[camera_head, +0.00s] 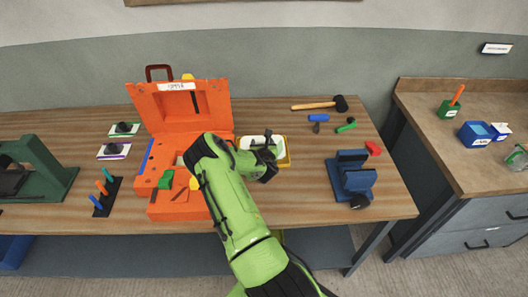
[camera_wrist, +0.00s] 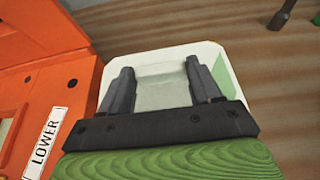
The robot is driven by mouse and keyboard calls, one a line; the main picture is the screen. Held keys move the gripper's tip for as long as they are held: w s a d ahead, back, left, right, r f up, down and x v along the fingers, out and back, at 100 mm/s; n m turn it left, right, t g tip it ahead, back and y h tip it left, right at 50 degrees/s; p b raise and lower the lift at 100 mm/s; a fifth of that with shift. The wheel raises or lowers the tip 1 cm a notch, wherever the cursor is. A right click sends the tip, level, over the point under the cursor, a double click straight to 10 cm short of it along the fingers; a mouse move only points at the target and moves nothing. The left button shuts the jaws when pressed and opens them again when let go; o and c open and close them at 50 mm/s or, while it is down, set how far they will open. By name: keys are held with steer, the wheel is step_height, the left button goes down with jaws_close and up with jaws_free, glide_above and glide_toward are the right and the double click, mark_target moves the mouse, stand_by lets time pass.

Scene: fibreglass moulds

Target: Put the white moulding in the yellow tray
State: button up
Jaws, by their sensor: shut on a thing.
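The yellow tray (camera_head: 287,152) lies on the bench just right of the orange case; its rim shows beside and below my gripper in the head view. The white moulding (camera_head: 249,142) shows within the tray's outline, partly covered by my gripper (camera_head: 265,148). In the wrist view my gripper (camera_wrist: 160,68) is shut on the white moulding (camera_wrist: 162,92), its dark fingers standing apart with a pale part between them. A pale rim spreads beyond both fingers, with a green patch on the right. I cannot tell whether the moulding touches the tray floor.
An open orange case (camera_head: 180,110) stands close left of the tray, also in the wrist view (camera_wrist: 60,60). A blue vise (camera_head: 351,178) stands to the right. A hammer (camera_head: 320,104) and small tools lie behind. Bare bench lies between tray and vise.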

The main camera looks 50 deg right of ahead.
steer(key=shift+f, duration=1.1)
steer(key=shift+f, duration=0.1)
steer(key=o, duration=1.2)
steer(key=shift+f, duration=0.1)
